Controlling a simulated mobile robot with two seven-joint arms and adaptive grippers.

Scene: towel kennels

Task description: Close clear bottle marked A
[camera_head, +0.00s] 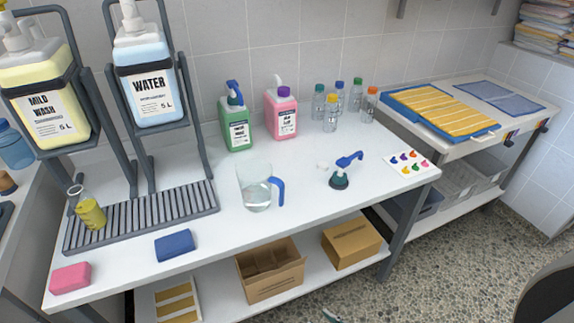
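Several small clear bottles stand upright in a group at the back right of the white table. Neither of my grippers is clearly in view.
A clear jug (256,190), green pump bottle (236,122) and pink pump bottle (281,110) stand left. A card with coloured spots (411,163) lies right. The front centre-right tabletop is clear.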

